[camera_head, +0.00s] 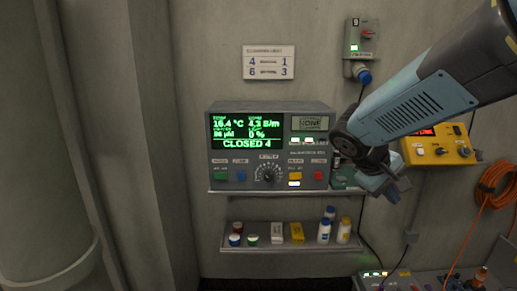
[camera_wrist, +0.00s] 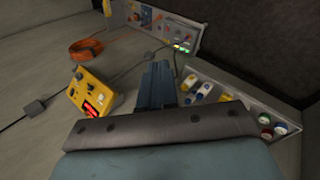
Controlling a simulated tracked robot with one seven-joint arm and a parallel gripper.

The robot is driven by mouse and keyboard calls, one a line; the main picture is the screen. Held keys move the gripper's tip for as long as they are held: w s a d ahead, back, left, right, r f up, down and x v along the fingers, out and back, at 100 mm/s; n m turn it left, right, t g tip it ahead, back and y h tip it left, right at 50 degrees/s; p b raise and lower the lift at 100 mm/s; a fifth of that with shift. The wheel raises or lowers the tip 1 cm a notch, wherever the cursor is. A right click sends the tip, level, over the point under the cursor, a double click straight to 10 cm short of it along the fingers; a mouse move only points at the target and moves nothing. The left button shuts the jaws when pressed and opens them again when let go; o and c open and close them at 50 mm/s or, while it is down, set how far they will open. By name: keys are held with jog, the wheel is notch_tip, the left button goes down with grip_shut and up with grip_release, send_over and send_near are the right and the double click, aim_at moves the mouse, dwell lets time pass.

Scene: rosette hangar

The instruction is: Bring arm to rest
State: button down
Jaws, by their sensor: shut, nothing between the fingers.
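My arm comes in from the upper right of the head view and bends down at a dark joint beside the grey instrument box. My gripper (camera_head: 393,194) hangs below that joint, to the right of the box's shelf, partly hidden by the arm. In the wrist view my gripper (camera_wrist: 158,75) shows as blue fingers close together, with nothing between them. The grey instrument box (camera_head: 265,170) has a green display reading "CLOSED 4", several buttons and a dial. Whether the arm touches the box or shelf I cannot tell.
A yellow device (camera_head: 437,148) is on the wall right of my arm, near an orange cable coil (camera_head: 492,186). A lower shelf (camera_head: 270,250) holds several bottles and small boxes. A switch box (camera_head: 361,38) hangs above. A control panel (camera_wrist: 172,25) shows in the wrist view.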

jog(key=s+a+r+m+t+y, duration=0.3)
jog(key=s+a+r+y, duration=0.2)
jog(key=s, duration=0.5)
jog(key=shift+a+m+y, duration=0.4)
jog(key=shift+a+y, duration=0.75)
jog(key=shift+y, duration=0.05)
